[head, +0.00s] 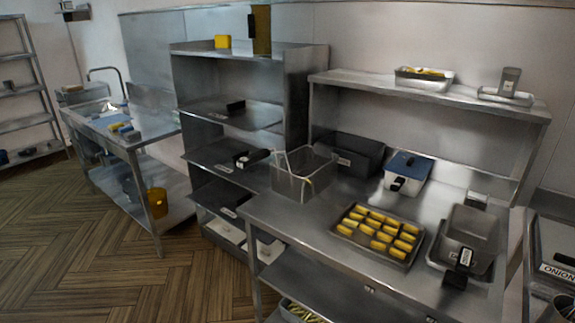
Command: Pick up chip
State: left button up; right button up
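Several yellow block-shaped pieces, which may be the chips (381,230), lie in rows on a metal tray (341,241) on the steel worktable. A container (288,309) of thin yellow sticks, possibly chips too, stands on the shelf below and is cut off by the picture's bottom edge. A pan on the upper shelf also holds yellow pieces (425,72), too small to tell what they are. Neither of my grippers shows in the head view.
A wire basket (303,174) stands at the worktable's left end. A blue-topped appliance (408,168) and a dark bin (347,155) stand behind the tray. Metal containers (466,240) stand right of it. A shelf rack (295,100) is left; open wooden floor (90,245) lies front left.

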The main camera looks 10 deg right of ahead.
aim_at(347, 222)
jog(key=i+l+z, duration=0.2)
jog(key=z, duration=0.2)
jog(key=i+l+z, duration=0.1)
jog(key=z, duration=0.25)
jog(key=i+z, duration=0.4)
jog(key=i+l+u, duration=0.1)
jog(key=i+u, duration=0.2)
jog(key=u, duration=0.2)
jog(key=j+z, duration=0.3)
jog(key=k+j+z, duration=0.15)
jog(key=z, duration=0.15)
jog(key=k+j+z, duration=0.15)
jog(key=j+z, duration=0.2)
